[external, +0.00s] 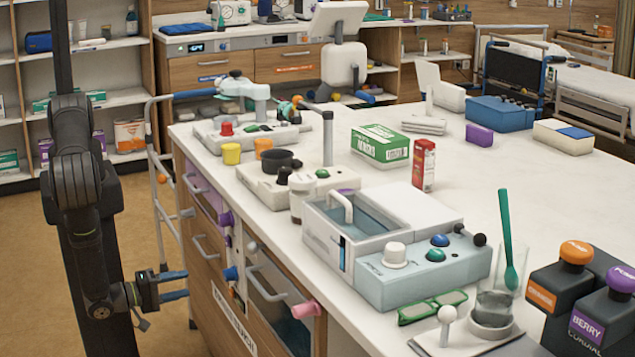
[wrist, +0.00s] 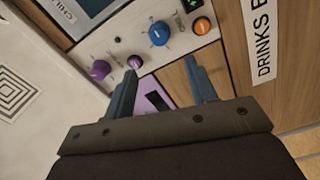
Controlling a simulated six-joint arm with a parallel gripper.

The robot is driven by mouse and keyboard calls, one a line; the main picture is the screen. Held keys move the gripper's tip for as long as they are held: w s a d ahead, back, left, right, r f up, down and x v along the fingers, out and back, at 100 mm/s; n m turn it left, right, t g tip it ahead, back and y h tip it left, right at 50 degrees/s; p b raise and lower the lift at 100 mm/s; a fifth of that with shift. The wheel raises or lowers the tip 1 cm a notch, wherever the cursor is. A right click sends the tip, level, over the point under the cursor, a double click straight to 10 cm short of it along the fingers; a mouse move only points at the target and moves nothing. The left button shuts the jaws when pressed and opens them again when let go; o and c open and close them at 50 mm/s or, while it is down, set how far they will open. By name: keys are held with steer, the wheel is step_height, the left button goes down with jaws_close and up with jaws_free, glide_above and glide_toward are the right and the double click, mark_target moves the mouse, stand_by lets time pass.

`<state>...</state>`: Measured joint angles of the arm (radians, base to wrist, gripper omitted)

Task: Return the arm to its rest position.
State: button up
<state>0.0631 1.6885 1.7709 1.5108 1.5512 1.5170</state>
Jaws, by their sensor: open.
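My gripper (external: 172,285) is at the lower left in the external view, beside the drawer front of the counter and below its top. In the wrist view its two blue-grey fingers (wrist: 160,92) stand apart with nothing between them. Beyond them is a panel with purple knobs (wrist: 100,70), a blue knob (wrist: 159,33) and an orange knob (wrist: 203,26). Whether the fingertips touch the panel I cannot tell. My dark arm hangs down at the left of the external view.
The counter top (external: 440,205) holds a grey basin unit (external: 340,240), a green box (external: 380,147), a red carton (external: 424,165) and a glass with a green spoon (external: 505,260). A walker frame (external: 158,150) stands near my arm. Shelves (external: 110,100) are behind.

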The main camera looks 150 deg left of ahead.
mark_target(224, 276)
steer(key=a, duration=0.7)
steer(key=shift+a, duration=0.25)
steer(key=shift+d, duration=0.1)
steer(key=d, duration=1.3)
steer(key=a+n, duration=0.2)
steer(key=a, duration=0.3)
steer(key=a+n, duration=0.2)
steer(key=a, duration=0.4)
steer(key=a+n, duration=0.2)
steer(key=a, duration=0.4)
steer(key=shift+a+f+n, duration=0.1)
steer(key=shift+a+n, duration=0.15)
steer(key=shift+n, duration=0.15)
stand_by(0.7)
stand_by(0.3)
